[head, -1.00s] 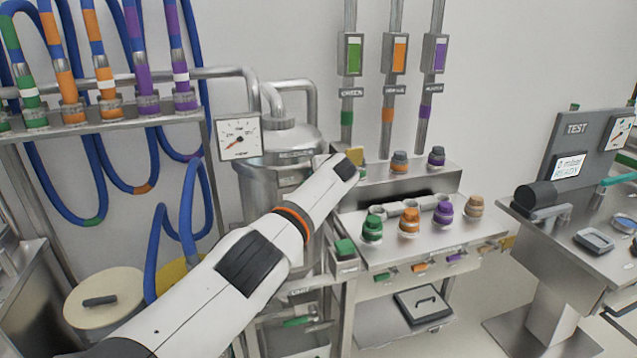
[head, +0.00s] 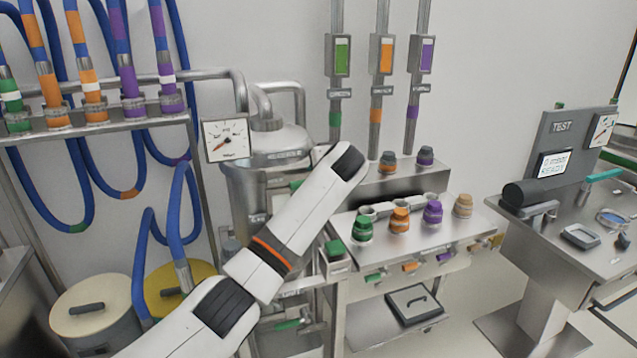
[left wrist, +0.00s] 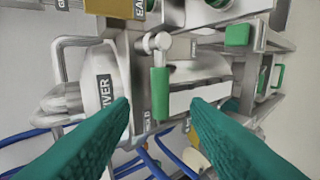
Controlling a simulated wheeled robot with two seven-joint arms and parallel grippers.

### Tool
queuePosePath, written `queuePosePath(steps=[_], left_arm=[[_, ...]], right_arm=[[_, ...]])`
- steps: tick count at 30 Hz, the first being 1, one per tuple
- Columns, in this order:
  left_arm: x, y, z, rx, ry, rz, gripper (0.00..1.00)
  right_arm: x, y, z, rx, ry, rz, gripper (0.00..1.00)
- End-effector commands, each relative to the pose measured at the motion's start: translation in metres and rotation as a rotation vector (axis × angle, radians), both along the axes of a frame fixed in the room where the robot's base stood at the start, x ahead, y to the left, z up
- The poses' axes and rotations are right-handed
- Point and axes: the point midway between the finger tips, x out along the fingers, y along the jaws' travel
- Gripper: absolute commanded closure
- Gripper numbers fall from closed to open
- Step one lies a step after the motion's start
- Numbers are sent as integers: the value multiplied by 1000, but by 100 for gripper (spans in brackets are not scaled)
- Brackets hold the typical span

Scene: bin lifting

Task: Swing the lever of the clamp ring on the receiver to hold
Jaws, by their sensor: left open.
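The receiver (head: 250,188) is a steel vessel behind my left arm in the head view, its lower part largely covered by the arm. In the left wrist view, a lever with a green handle (left wrist: 160,94) hangs from a round metal pivot, beside the receiver's labelled wall (left wrist: 104,92). My left gripper (left wrist: 160,112) is open, with its two teal fingers on either side of the green handle in the picture. I see no contact; the depth between fingers and handle is unclear. The left fingers are hidden in the head view. My right gripper is not in view.
A steel bench (head: 400,243) with coloured connectors stands right of the receiver, and a test station (head: 570,215) farther right. A hose rack (head: 100,125) with blue hoses is at the left. A pressure gauge (head: 226,140) hangs beside the receiver.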

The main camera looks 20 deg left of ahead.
Motion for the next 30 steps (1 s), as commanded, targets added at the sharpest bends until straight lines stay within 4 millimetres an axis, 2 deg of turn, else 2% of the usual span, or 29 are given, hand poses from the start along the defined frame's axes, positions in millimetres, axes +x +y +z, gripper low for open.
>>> queuePosePath(steps=[6,16,18,20,23,26,27,29,30], left_arm=[[-14,-10,11,1,0,-1,57],[-16,-11,13,1,0,-1,57],[-15,-11,9,-2,5,0,57],[-15,-10,-3,-10,14,-2,57],[-13,-9,-48,-45,44,-7,57],[-17,-7,-117,-102,87,-12,57],[-21,-6,-148,-130,105,-10,57],[-29,-5,-194,-175,132,-8,57],[-37,-4,-224,-203,149,-5,57]], right_arm=[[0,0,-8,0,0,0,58],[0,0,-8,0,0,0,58],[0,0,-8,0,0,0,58],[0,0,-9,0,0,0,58],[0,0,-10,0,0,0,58],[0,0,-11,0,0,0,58],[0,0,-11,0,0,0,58],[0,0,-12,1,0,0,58],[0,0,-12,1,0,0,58]])
